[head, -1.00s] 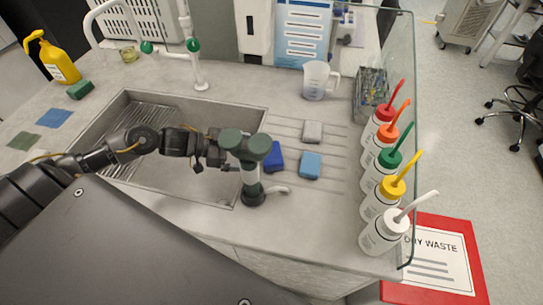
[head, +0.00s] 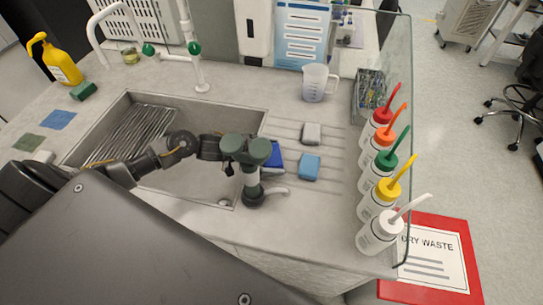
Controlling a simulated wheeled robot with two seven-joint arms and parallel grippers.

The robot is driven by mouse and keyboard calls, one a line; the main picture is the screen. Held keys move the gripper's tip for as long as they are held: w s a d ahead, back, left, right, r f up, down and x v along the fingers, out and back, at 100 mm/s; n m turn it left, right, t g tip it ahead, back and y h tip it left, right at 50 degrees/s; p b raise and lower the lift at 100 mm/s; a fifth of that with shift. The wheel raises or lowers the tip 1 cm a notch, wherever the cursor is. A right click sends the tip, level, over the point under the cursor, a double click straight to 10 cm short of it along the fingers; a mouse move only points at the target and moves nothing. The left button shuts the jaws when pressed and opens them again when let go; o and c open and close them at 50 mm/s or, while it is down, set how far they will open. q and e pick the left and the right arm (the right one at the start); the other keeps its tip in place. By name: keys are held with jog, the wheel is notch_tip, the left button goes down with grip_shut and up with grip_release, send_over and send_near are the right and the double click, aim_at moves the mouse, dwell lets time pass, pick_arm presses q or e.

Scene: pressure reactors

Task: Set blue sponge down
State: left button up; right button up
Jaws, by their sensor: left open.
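My right gripper is not in view.
A grey sponge (head: 311,133) and a measuring jug (head: 316,84) stand behind. Several wash bottles (head: 380,232) line the right edge by a glass panel (head: 397,60). The sink (head: 150,180) is left. The front drainboard is clear.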

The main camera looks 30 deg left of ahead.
aim_at(272, 155)
pick_arm(q)
jog(key=c, duration=0.9)
jog(key=shift+o, duration=0.2)
jog(key=shift+r, duration=0.1)
notch_tip(272, 155, up, 18)
jog(key=b, duration=0.1)
